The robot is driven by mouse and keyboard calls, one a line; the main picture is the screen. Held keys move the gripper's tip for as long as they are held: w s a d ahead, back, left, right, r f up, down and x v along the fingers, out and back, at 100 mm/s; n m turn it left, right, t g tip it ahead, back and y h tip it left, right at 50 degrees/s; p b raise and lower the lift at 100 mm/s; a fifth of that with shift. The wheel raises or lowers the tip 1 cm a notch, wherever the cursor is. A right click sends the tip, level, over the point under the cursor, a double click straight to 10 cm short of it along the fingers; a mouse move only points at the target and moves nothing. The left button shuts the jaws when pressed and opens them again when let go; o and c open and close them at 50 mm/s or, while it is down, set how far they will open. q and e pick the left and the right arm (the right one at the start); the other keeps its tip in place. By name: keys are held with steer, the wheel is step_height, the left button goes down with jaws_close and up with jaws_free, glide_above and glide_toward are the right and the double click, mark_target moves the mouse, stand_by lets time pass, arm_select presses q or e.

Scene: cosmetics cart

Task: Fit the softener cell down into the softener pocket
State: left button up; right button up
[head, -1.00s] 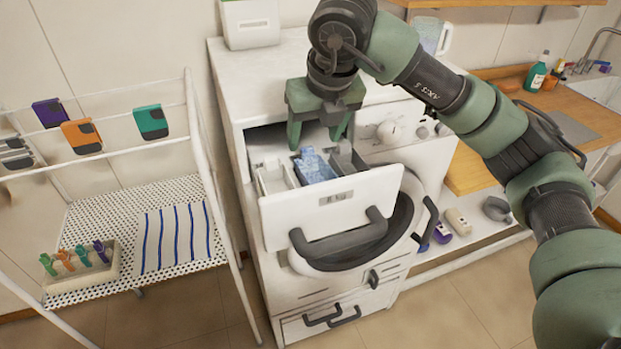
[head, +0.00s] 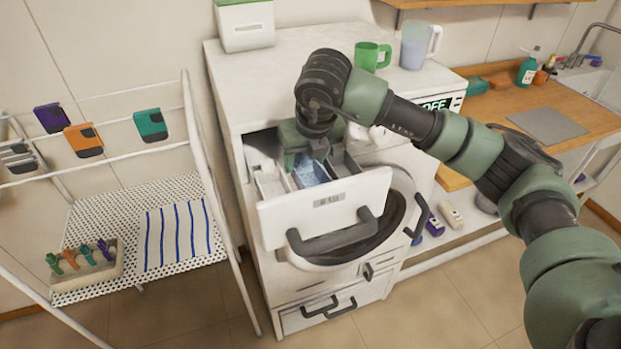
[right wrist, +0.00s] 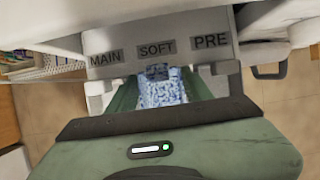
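The softener cell (head: 311,172) is a blue-and-white mottled block in the middle section of the open drawer (head: 325,210). In the right wrist view the cell (right wrist: 162,92) lines up with the SOFT label (right wrist: 157,49), between MAIN and PRE. I cannot tell whether it is fully seated; the pocket floor is hidden. My right gripper (right wrist: 162,88) points down into the drawer, with a green finger on each side of the cell. Whether the fingers press on it is unclear. In the head view the right wrist hides part of the cell. My left gripper is out of view.
The washing machine (head: 290,85) stands around the drawer, with a green mug (head: 372,56) and a jug (head: 418,45) on top. A white rack (head: 190,130) stands at left with hanging packs and a striped cloth (head: 177,237). The drawer's side walls leave little room.

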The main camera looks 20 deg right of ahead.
jaws_close()
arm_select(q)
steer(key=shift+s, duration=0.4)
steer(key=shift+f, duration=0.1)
arm_select(e)
steer(key=shift+r, duration=0.1)
